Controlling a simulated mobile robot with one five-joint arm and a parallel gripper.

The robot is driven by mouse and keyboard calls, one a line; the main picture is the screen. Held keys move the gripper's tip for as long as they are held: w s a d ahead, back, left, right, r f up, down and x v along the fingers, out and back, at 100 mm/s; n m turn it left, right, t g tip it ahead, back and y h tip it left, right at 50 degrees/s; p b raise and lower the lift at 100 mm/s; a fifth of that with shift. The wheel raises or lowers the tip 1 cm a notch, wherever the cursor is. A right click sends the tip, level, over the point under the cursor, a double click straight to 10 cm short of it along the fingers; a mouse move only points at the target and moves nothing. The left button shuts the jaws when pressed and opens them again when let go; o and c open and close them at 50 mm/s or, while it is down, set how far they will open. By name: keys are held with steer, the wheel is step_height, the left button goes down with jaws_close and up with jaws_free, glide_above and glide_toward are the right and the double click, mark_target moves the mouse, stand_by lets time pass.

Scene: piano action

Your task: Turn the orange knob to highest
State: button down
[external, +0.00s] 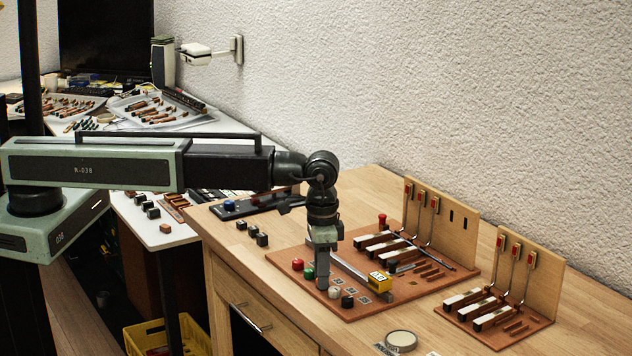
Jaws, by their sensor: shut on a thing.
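My gripper (322,284) points straight down at the front edge of the reddish-brown board (405,301), in the row of small coloured knobs. Its fingers are shut at the spot between the green knob (309,273) and the white knob (334,292). No orange knob shows openly; the fingers hide what they hold, and the orange knob fits that spot. Its turned position cannot be read. A red knob (298,264) is left of the green one, and a black knob (347,301) is right of the white one.
A yellow block (378,283) stands right of my gripper on the board. Piano-action parts (385,242) and an upright wooden panel (445,228) stand behind. A second small board (495,325) is at the right. A round grey disc (400,341) lies in front.

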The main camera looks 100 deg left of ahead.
steer(key=m, duration=0.5)
steer(key=shift+m, duration=0.3)
steer(key=m, duration=1)
steer(key=shift+m, duration=0.4)
steer(key=m, duration=0.5)
steer(key=shift+m, duration=0.3)
steer(key=c, duration=1.2)
jaws_free()
